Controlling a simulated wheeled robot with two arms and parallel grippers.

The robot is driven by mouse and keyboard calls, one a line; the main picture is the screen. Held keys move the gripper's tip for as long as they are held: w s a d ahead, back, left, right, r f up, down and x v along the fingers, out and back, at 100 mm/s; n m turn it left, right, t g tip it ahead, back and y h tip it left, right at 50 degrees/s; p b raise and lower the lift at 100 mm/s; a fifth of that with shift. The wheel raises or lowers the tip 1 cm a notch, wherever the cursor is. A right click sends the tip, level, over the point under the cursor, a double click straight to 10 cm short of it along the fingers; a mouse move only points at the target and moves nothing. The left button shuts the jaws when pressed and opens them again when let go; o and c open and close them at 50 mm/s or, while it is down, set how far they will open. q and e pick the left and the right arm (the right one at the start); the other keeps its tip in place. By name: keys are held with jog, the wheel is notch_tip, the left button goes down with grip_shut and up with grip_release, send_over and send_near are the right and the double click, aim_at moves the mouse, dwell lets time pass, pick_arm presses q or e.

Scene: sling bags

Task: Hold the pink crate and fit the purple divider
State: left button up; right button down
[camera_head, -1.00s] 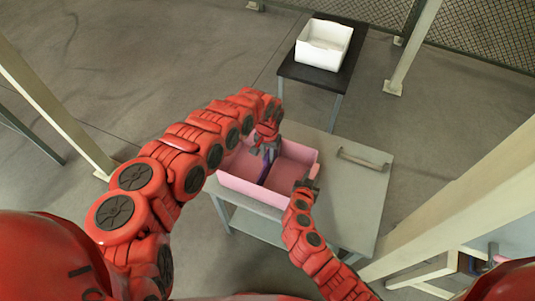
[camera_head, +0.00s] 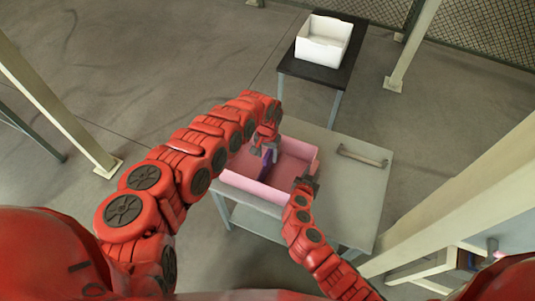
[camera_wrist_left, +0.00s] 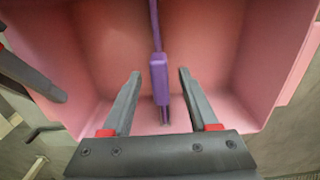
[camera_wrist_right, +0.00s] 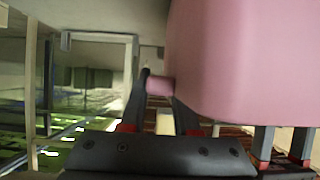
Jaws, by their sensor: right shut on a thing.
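The pink crate (camera_head: 255,187) sits on a grey table. The purple divider (camera_head: 265,168) stands inside the crate, across its middle; it also shows in the left wrist view (camera_wrist_left: 159,75). My left gripper (camera_head: 268,149) is over the crate. In the left wrist view it (camera_wrist_left: 158,75) is open, its fingers on either side of the divider's thick upper part with gaps on both sides. My right gripper (camera_head: 308,182) is at the crate's right end. In the right wrist view it (camera_wrist_right: 160,88) is shut on a small pink tab of the crate (camera_wrist_right: 240,60). The divider's lower edge is partly hidden.
The grey table (camera_head: 350,200) has a metal bar handle (camera_head: 363,155) to the right of the crate, with clear tabletop around it. A white bin (camera_head: 323,40) stands on a black table (camera_head: 310,72) behind. Pale posts (camera_head: 60,105) stand at the sides.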

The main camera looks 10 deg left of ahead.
pick_arm(q)
notch_tip(320, 180, up, 12)
dwell(0.8)
pick_arm(e)
jog(key=c, duration=0.6)
grip_release()
jog(key=shift+o, duration=0.2)
